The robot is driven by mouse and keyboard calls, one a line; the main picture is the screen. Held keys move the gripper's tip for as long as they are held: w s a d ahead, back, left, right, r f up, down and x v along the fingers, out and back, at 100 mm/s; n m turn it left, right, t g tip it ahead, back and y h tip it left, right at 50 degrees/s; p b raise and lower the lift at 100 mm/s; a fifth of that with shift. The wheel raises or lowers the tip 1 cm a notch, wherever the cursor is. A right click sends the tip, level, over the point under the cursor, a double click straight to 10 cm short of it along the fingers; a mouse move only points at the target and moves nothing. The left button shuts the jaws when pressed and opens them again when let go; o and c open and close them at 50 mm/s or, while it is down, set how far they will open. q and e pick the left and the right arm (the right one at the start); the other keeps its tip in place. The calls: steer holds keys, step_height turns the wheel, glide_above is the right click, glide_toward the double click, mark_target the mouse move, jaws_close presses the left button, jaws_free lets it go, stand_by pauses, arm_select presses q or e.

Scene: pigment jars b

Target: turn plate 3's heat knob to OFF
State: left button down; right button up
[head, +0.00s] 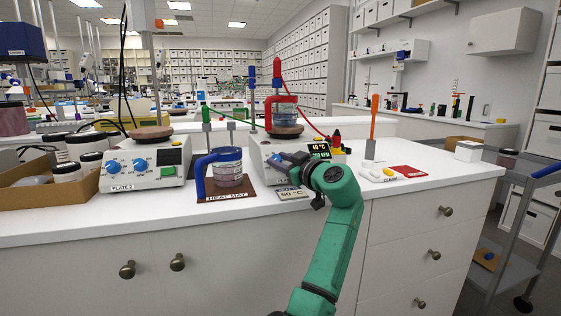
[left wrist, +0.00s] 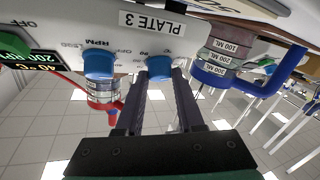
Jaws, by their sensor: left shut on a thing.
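The hot plate under my gripper (head: 262,150) carries a PLATE 3 label (left wrist: 158,24), seen upside down in the left wrist view. Its blue heat knob (left wrist: 159,68) sits between the fingertips of my left gripper (left wrist: 158,80), which is shut on it. OFF is printed beside this knob, but its exact pointer angle is unclear. The other blue knob (left wrist: 99,64), marked RPM, is apart from the fingers. The display (head: 319,150) reads about 40 °C and 200 RPM. In the head view my left gripper (head: 284,162) reaches the plate's front and partly hides the knobs. My right gripper is out of view.
A red-handled beaker (head: 281,116) stands on this plate. A blue-handled beaker (head: 228,165) stands on a brown heat mat (head: 222,195) to its left. Another hot plate (head: 145,172) is farther left. A red cloth-like square (head: 408,171) lies to the right.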

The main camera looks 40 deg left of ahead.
arm_select(q)
steer(key=c, duration=0.6)
jaws_free()
steer(key=shift+c, duration=0.2)
steer(key=shift+o, duration=0.6)
steer(key=shift+a+f, duration=0.1)
steer(key=shift+a, duration=0.05)
steer(key=shift+d, duration=0.45)
steer(key=v, duration=1.3)
steer(key=shift+s+d+b, duration=0.25)
steer(key=shift+d+b, duration=0.1)
steer(key=shift+b, duration=0.1)
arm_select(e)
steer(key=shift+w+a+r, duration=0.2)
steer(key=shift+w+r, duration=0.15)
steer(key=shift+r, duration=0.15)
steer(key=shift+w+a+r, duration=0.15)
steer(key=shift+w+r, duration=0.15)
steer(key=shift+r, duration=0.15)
